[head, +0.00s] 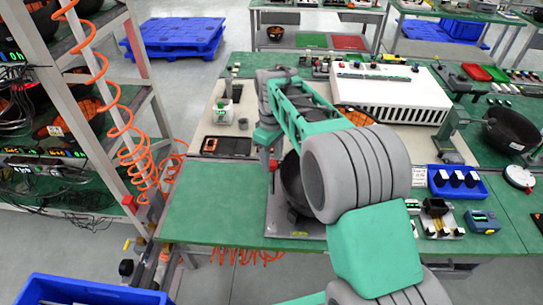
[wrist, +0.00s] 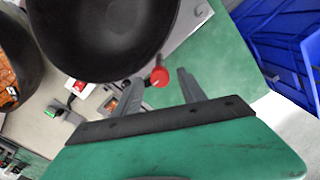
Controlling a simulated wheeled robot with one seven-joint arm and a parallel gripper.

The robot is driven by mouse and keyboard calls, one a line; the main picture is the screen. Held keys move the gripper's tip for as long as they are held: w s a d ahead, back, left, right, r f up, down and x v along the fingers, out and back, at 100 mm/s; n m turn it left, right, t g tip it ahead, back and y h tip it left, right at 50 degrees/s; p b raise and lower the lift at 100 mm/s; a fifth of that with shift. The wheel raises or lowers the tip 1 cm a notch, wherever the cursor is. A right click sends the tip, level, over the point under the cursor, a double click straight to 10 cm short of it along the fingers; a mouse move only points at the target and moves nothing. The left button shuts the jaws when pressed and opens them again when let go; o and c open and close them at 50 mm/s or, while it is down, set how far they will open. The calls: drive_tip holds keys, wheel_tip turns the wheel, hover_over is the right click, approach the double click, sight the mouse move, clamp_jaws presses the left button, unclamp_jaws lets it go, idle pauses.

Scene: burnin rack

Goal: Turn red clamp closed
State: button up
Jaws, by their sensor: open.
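The red clamp (wrist: 160,76) shows as a round red knob at the rim of a black bowl (wrist: 100,40) in the wrist view. My gripper (wrist: 163,82) is open, with one grey finger on each side of the knob. The knob appears nearer the left finger; I cannot tell whether they touch. In the head view my gripper (head: 271,150) is left of the bowl (head: 294,185), and a bit of red (head: 273,164) shows by it. My arm hides much of the bowl and its grey base plate (head: 290,228).
A white vented box (head: 390,95) stands behind my arm. A blue tray (head: 458,182) with black parts lies to the right. A phone-like dark panel (head: 226,146) lies left of my gripper. The green table (head: 205,205) is clear at front left, near a cable-hung shelf rack.

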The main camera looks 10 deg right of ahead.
drive_tip(key=shift+f, duration=0.3)
drive_tip(key=shift+c, duration=0.2)
clamp_jaws()
